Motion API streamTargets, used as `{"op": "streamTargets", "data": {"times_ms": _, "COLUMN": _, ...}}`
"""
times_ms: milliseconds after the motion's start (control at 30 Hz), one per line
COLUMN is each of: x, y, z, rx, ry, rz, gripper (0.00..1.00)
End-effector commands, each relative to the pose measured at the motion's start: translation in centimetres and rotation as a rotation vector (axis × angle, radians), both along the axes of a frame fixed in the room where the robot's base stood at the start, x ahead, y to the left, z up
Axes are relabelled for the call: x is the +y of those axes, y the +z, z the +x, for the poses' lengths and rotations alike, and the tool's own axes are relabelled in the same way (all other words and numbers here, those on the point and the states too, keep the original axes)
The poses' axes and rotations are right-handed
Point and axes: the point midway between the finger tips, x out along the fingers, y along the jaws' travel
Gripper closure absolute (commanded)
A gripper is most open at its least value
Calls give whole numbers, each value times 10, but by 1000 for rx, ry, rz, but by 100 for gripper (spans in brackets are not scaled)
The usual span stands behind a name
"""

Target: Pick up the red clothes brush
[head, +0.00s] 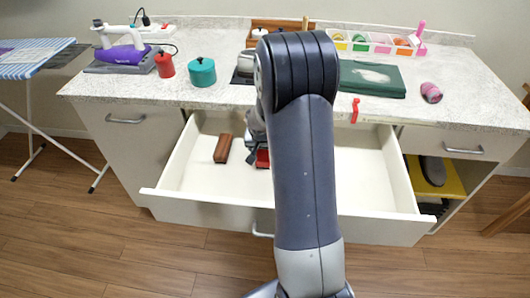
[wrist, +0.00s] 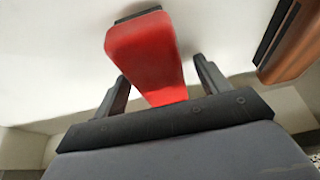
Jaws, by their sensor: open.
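The red clothes brush (wrist: 145,52) lies in the open white drawer, with a dark strip along its far end in the wrist view. In the head view only a small part of the red brush (head: 263,158) shows beside my arm. My gripper (wrist: 162,82) is open, with one finger on each side of the brush in the wrist view. The near end of the brush is hidden behind the gripper body. I cannot tell whether the fingers touch it. In the head view my arm hides most of the gripper.
A brown wooden brush (head: 222,148) lies left of the red one in the open drawer (head: 375,185); it also shows at the right of the wrist view (wrist: 292,48). The drawer's right side is clear.

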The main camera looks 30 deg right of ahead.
Motion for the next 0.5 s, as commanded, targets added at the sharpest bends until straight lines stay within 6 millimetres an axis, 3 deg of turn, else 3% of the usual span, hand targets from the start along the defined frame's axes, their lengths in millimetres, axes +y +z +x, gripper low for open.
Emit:
{"op": "streamTargets", "data": {"times_ms": 100, "x": 0, "y": 0, "z": 0, "rx": 0, "ry": 0, "rz": 0, "gripper": 30}}
{"op": "streamTargets", "data": {"times_ms": 500, "x": 0, "y": 0, "z": 0, "rx": 0, "ry": 0, "rz": 0, "gripper": 63}}
